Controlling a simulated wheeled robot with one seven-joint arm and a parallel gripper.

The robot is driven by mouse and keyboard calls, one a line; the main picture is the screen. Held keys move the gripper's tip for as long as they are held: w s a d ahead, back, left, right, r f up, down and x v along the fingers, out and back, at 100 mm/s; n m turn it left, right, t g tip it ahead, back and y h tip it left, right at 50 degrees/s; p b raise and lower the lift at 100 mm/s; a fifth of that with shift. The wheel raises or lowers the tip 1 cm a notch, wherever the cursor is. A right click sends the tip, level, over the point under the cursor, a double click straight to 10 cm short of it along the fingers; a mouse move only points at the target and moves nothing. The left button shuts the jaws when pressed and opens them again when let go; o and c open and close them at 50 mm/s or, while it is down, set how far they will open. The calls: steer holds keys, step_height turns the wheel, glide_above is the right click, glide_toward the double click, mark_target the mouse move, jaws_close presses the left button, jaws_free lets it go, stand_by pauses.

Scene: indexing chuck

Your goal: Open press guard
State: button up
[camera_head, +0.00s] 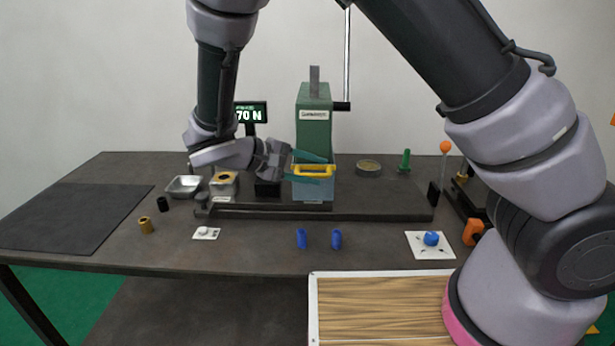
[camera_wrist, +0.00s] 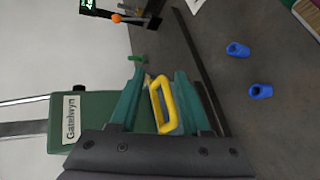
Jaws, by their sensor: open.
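The green press (camera_head: 314,123) stands at the back middle of the table, with a pale see-through guard (camera_head: 312,190) at its lower front. A yellow handle (camera_head: 314,170) is on the guard. My gripper (camera_head: 332,165) reaches in from the left at the handle's height. In the wrist view its two teal fingers (camera_wrist: 155,100) are apart, and the yellow handle (camera_wrist: 165,104) lies between them. The fingers are not closed on it, and I cannot tell whether they touch it. The guard's far side is hidden.
A dark base rail (camera_head: 380,205) runs under the press. Two blue sleeves (camera_head: 301,238) stand in front. A metal tray (camera_head: 185,186), a display (camera_head: 250,112) and a dark mat (camera_head: 70,217) are at left. A white card with a blue knob (camera_head: 431,239) is at right.

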mark_target(311, 176)
steer(key=s+a+f+n+t, duration=0.2)
steer(key=a+f+n+t, duration=0.1)
steer(key=a+t, duration=0.3)
steer(key=shift+g, duration=0.3)
steer(key=x, duration=0.9)
steer(key=shift+w+r, duration=0.2)
steer(key=shift+w, duration=0.2)
jaws_close()
stand_by(0.5)
